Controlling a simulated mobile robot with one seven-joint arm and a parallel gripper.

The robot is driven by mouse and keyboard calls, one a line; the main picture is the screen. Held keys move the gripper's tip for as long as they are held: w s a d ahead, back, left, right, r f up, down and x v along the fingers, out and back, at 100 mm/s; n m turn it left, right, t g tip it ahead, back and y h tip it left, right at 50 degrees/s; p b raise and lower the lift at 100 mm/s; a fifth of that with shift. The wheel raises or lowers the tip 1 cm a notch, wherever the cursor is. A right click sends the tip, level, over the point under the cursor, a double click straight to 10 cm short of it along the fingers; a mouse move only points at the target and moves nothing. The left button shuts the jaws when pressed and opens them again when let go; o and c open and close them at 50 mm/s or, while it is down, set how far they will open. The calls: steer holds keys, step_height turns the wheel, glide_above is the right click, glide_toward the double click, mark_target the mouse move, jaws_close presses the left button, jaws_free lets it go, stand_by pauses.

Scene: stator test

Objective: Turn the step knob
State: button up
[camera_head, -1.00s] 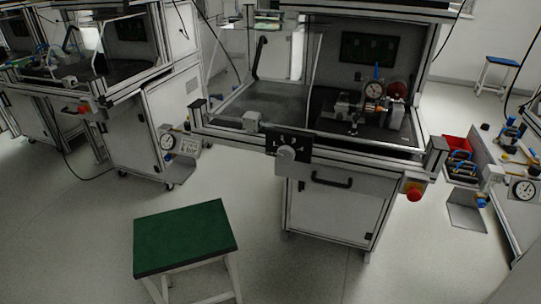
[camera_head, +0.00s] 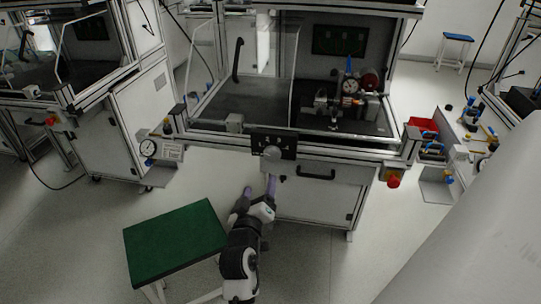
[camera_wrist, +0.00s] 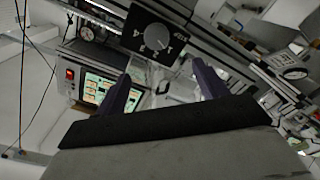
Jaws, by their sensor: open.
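The step knob (camera_head: 272,153) is a round light-grey knob on a black plate (camera_head: 288,143) on the front rail of the middle workbench. In the wrist view the knob (camera_wrist: 157,37) sits on the black plate with white numbers around it, above the space between my fingers. My gripper (camera_head: 258,187) is open, with two purple fingers just below and in front of the knob in the head view. In the wrist view my gripper (camera_wrist: 160,88) shows both fingers spread wide, apart from the knob, with nothing between them.
A green-topped stool (camera_head: 175,240) stands left of my arm. A black drawer handle (camera_head: 316,174) is right of the knob, and a red button (camera_head: 393,181) hangs at the bench's right corner.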

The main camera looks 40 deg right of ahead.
mark_target(272, 157)
steer(key=p+x, duration=0.1)
steer(key=x, duration=0.3)
steer(key=p+x, duration=0.1)
steer(key=x, duration=0.4)
steer(key=p+x, duration=0.2)
steer(key=x, duration=0.3)
steer(key=shift+s+d+f, duration=0.2)
steer(key=shift+s+f, duration=0.15)
steer(key=c, duration=1)
